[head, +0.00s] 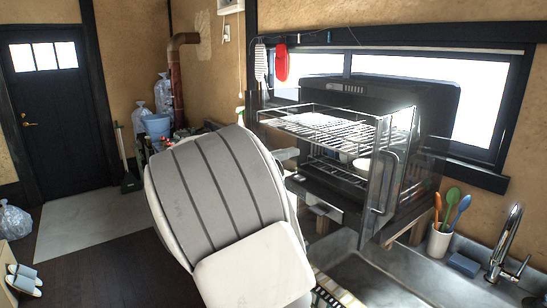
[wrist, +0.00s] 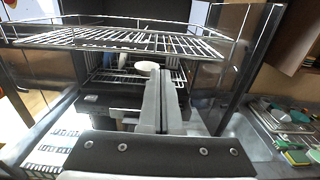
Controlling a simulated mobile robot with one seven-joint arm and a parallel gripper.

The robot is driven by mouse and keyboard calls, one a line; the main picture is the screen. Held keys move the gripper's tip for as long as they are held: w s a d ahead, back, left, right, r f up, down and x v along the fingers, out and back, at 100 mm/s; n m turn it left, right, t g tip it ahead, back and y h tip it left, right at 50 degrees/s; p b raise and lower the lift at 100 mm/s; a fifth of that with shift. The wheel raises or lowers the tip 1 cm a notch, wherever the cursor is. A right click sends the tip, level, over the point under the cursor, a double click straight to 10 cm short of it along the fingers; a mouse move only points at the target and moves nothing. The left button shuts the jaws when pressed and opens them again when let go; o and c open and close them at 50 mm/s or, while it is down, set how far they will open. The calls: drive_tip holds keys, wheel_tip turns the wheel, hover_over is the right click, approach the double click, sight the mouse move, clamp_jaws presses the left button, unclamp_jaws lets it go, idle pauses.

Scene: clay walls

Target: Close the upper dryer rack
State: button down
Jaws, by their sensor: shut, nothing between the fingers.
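The upper dryer rack (head: 325,128) is a wire rack with a raised rail, slid out of the dark dish dryer (head: 405,95) toward my arm. In the wrist view the upper rack (wrist: 120,38) spans the top of the picture, above and beyond my fingers. The lower rack (wrist: 108,78) sits further in beneath it, with a white bowl (wrist: 147,67) on it. My gripper (wrist: 160,75) is shut and empty, pointing toward the dryer below the level of the upper rack. In the head view my arm hides part of the dryer's left front, and any contact there cannot be told.
A clear door panel with a handle (head: 388,180) stands at the dryer's front right. A metal sink (head: 375,280) lies below, with a utensil cup (head: 440,240) and a faucet (head: 505,240) at right. Open floor (head: 95,225) lies to the left.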

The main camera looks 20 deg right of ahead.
sight(366, 130)
drive_tip(key=x, duration=0.7)
drive_tip(key=p+x, duration=0.6)
drive_tip(key=x, duration=1.9)
drive_tip(key=shift+p, duration=0.4)
drive_tip(key=shift+s+r, duration=0.1)
drive_tip(key=shift+r, duration=0.1)
drive_tip(key=shift+a+f, duration=0.2)
drive_tip(key=shift+a, duration=0.2)
drive_tip(key=b+v, duration=0.1)
drive_tip(key=v, duration=1.2)
drive_tip(key=shift+s+a+b, duration=0.1)
drive_tip(key=shift+a+b, duration=0.1)
drive_tip(key=shift+b, duration=0.1)
drive_tip(key=shift+f, duration=0.1)
